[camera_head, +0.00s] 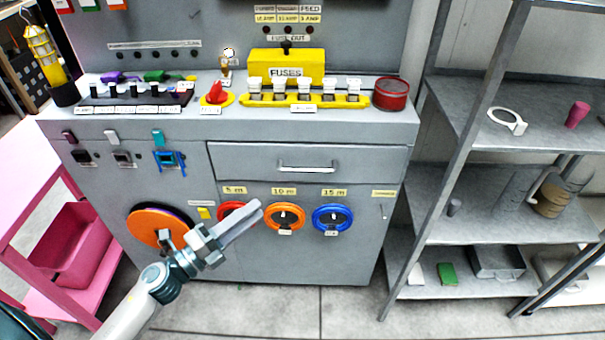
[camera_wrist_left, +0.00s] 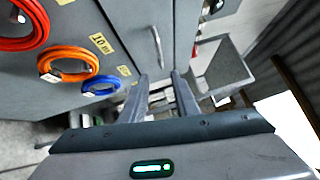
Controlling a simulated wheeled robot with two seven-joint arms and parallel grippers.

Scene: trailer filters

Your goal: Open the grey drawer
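The grey drawer (camera_head: 340,171) is a wide panel in the upper front of the grey cabinet, flush with the front and shut. Its pale bar handle (camera_head: 306,167) runs across its middle. The drawer front (camera_wrist_left: 133,18) and handle (camera_wrist_left: 157,46) also show in the left wrist view, beyond the fingers. My left gripper (camera_head: 258,208) is in front of the cabinet, below and left of the handle in the head view. In the left wrist view its two fingers (camera_wrist_left: 160,84) are apart with nothing between them. My right gripper is out of view.
Red, orange (camera_head: 285,217) and blue (camera_head: 333,218) coils hang below the drawer. Fuses and a red tin (camera_head: 391,93) stand on the cabinet top. A metal shelf rack (camera_head: 480,235) stands at the right, a pink table and bin (camera_head: 75,245) at the left.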

